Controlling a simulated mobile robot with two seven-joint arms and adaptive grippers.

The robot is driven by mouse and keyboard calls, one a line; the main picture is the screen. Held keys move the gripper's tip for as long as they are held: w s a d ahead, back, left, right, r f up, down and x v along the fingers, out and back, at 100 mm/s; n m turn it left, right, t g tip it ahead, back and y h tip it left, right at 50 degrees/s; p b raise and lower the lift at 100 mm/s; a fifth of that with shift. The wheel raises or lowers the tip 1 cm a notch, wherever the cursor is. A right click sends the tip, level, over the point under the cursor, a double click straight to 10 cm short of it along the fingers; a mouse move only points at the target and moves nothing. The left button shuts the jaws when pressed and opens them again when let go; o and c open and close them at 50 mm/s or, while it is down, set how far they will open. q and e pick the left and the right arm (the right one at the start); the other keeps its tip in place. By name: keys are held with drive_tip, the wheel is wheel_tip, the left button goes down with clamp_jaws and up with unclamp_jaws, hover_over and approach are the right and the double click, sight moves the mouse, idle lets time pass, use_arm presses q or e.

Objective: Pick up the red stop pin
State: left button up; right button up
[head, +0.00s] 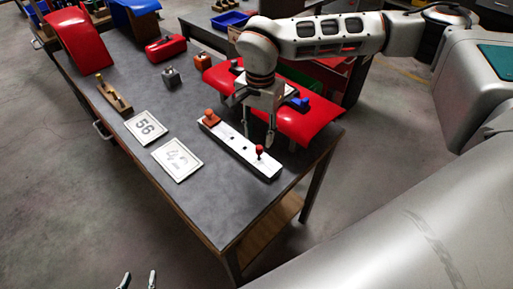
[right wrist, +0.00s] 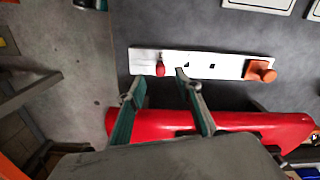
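The red stop pin (head: 260,151) stands upright at the near end of a white rail (head: 240,148) on the grey table. In the right wrist view the pin (right wrist: 160,69) is at the rail's left part, just beyond the fingertips. My right gripper (head: 259,138) is above the near part of the rail, fingers pointing down. In the right wrist view its two fingers (right wrist: 158,84) are apart with nothing between them. Whether they touch the pin is not clear; they look apart from it. My left gripper (head: 138,280) shows only its two separated fingertips at the bottom edge, away from the table.
An orange block (head: 211,118) sits on the rail's far end. A red curved panel (head: 311,122) lies behind the gripper, with a blue block (head: 299,104) beside it. Two number plates (head: 178,159) lie left of the rail. Bare tabletop (head: 230,205) is clear toward the near corner.

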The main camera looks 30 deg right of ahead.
sight(259, 147)
drive_tip(key=shift+d+f, duration=0.2)
drive_tip(key=shift+f, duration=0.2)
drive_tip(key=shift+a+f+p, duration=0.2)
drive_tip(key=shift+f+p, duration=0.3)
drive_tip(key=shift+f, duration=2.9)
clamp_jaws()
